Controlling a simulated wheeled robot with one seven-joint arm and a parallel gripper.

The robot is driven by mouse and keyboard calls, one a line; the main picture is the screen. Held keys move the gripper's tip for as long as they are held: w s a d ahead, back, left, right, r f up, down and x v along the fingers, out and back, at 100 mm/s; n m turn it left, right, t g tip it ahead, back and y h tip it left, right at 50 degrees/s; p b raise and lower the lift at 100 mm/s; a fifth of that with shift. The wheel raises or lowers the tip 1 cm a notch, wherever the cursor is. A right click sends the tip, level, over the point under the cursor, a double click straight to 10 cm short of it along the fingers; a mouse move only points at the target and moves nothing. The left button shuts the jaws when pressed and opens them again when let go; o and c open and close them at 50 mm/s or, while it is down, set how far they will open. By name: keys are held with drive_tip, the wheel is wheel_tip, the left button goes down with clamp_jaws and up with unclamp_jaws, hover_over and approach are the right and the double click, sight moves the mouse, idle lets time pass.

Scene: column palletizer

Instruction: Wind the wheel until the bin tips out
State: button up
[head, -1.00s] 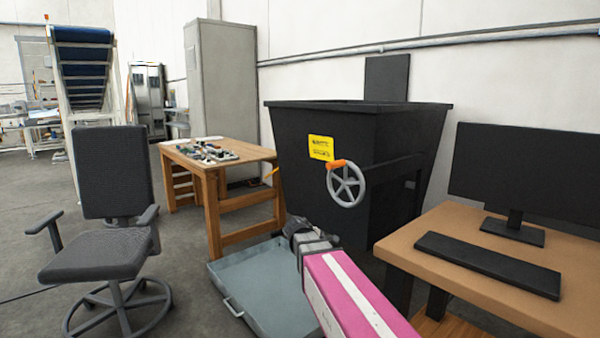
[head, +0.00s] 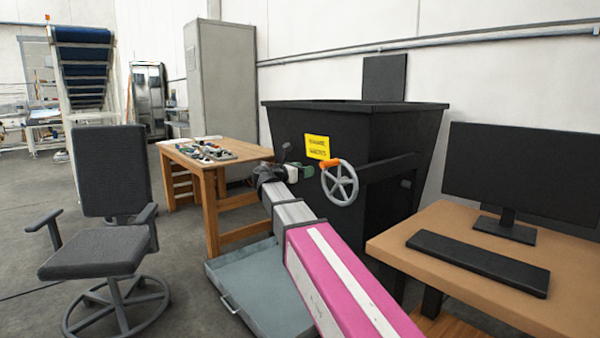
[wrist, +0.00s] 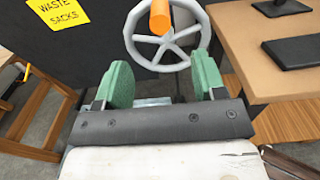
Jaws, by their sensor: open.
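The grey spoked wheel (head: 340,184) with an orange handle (head: 330,163) is mounted on the front of the black bin (head: 400,135). The bin stands upright and carries a yellow label (head: 317,147). In the wrist view the wheel (wrist: 165,45) is straight ahead, with its orange handle (wrist: 160,17) at the top, pointing toward the camera. My gripper (wrist: 163,80) is open with green pads apart and nothing between them. It is short of the wheel and slightly below it. In the head view my gripper (head: 297,168) is just left of the wheel.
A grey tray (head: 255,285) lies on the floor below my arm. A wooden desk (head: 480,250) with a monitor and keyboard stands close on the right. A wooden table (head: 215,175) with small parts and an office chair (head: 110,220) are on the left.

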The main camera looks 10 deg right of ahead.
sight(328, 164)
drive_tip(key=shift+x, duration=6.65)
drive_tip(key=c, duration=1.1)
